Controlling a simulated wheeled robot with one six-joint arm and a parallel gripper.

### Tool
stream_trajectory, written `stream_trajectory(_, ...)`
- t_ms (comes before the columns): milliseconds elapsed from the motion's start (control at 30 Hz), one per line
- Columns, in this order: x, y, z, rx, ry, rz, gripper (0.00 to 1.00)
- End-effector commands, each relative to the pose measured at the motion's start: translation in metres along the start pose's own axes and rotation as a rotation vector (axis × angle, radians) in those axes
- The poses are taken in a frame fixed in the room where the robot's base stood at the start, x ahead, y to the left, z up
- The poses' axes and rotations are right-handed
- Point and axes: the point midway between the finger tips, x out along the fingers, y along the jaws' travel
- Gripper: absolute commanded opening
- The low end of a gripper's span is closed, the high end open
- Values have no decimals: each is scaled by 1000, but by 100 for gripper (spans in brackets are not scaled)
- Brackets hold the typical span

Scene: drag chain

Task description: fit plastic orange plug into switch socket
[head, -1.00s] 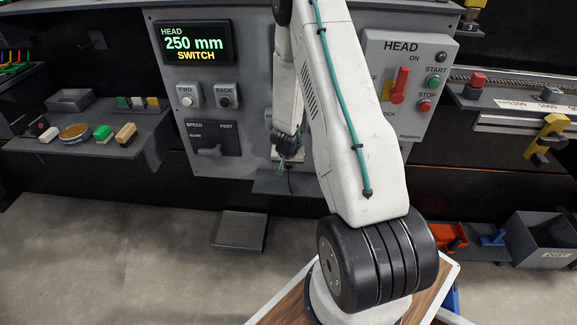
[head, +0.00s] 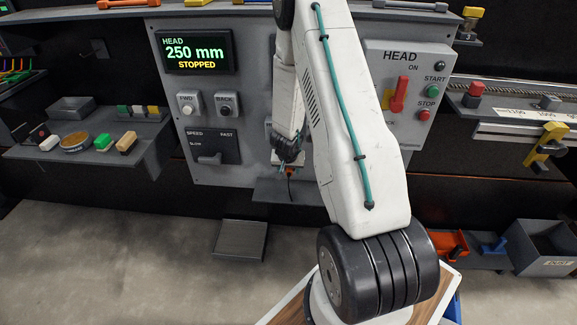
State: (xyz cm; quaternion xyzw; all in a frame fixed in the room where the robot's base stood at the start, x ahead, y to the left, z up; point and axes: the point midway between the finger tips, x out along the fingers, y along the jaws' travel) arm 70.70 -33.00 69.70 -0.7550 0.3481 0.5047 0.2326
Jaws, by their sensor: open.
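My gripper (head: 288,164) hangs at the front of the grey control panel (head: 250,120), just above a small grey shelf. It is small in the head view and partly hidden by my white arm. Its jaws are open. A small orange piece, likely the plug (head: 291,171), shows at the fingertips, with a thin dark cord below it. I cannot tell whether the fingers touch it or whether it sits in anything. The switch socket cannot be made out; my arm covers that part of the panel. The display (head: 194,52) reads HEAD 250 mm STOPPED.
The grey shelf (head: 270,192) juts out under my gripper. A red lever (head: 399,94) and START and STOP buttons are at the right. A side shelf (head: 80,150) at the left holds several small items. A bin (head: 540,247) stands low at the right.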

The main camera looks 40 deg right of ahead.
Motion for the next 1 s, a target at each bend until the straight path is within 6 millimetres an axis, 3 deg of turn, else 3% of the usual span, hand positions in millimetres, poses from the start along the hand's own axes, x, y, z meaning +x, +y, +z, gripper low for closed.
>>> stream_trajectory(200,-39,0,-1,3,3,-1,50)
stream_trajectory(333,-52,0,0,2,1,-1,50)
stream_trajectory(1000,-59,0,0,0,0,0,50)
